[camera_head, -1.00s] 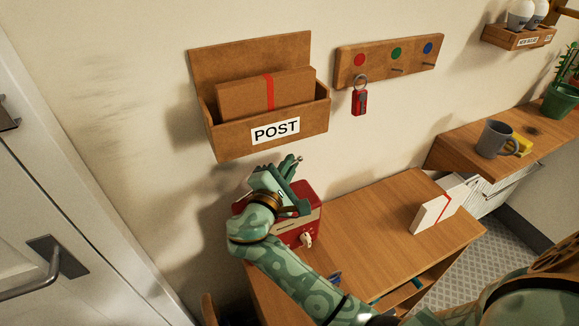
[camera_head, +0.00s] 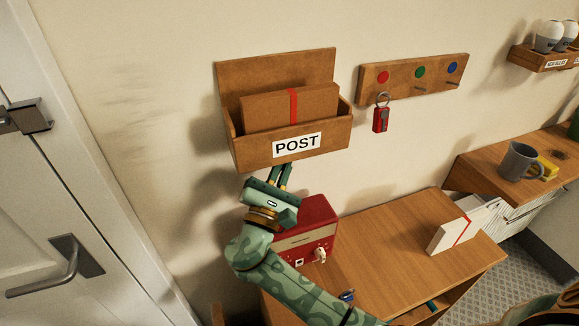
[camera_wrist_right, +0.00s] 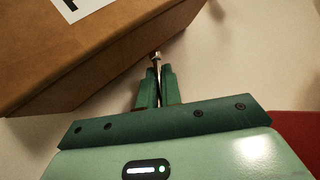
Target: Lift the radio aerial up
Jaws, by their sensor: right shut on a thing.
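The red radio (camera_head: 318,215) with a cream front band stands at the back left of the wooden desk, against the wall. My right gripper (camera_head: 284,174) is above its left part, with the fingers pointing up just under the post box. In the right wrist view, the fingers (camera_wrist_right: 156,88) are shut on the thin metal aerial (camera_wrist_right: 156,58), whose tip sticks out beyond them. The aerial's lower part is hidden behind the gripper, and a red corner of the radio (camera_wrist_right: 300,128) shows at the right edge. My left gripper is not in view.
The wooden post box (camera_head: 240,150) with a parcel hangs close above the fingers. A key rack (camera_head: 400,87) with a red-tagged key is to its right. A white box with a red stripe (camera_head: 447,238) stands on the desk (camera_head: 385,240). The desk's middle is clear.

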